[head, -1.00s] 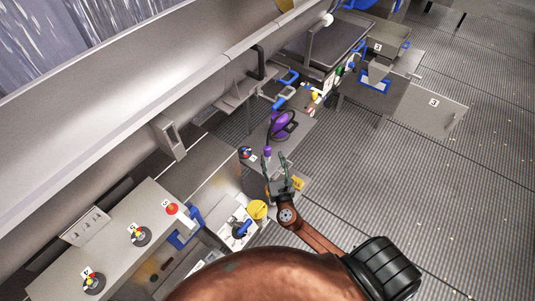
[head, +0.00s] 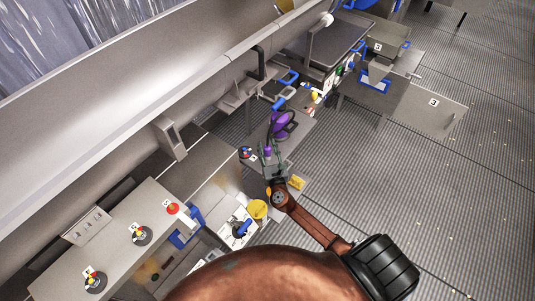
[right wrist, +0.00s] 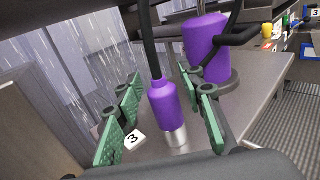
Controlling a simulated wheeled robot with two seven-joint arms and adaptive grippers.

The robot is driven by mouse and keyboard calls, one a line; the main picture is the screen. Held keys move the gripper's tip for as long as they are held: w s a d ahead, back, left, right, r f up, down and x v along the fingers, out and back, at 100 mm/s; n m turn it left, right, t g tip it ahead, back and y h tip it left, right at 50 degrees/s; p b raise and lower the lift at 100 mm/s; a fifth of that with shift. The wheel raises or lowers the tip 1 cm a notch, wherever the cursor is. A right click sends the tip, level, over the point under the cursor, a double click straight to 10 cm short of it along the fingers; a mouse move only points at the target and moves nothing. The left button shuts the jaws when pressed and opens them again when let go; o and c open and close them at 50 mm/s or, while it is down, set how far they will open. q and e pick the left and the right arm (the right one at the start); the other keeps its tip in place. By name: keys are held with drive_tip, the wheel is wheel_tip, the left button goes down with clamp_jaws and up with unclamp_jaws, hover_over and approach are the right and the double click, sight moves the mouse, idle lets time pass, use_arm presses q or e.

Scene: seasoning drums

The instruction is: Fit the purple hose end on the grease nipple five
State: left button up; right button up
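The purple hose end (right wrist: 163,102), with a silver tip, hangs upright from a dark hose in the right wrist view. It also shows in the head view (head: 267,151). My right gripper (right wrist: 160,115) has its green-padded fingers apart on either side of it, with gaps visible. The gripper also shows in the head view (head: 271,153). A purple pump drum (right wrist: 206,48) stands behind. My left gripper is out of view.
A grey bench (head: 65,240) runs along the lower left. A nipple with a tag 3 (right wrist: 133,138) is partly hidden by the left finger. A yellow round item (head: 257,209) stands near my right arm. Open floor lies to the right.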

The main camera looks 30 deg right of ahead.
clamp_jaws()
drive_tip(key=shift+r, duration=0.1)
idle(0.3)
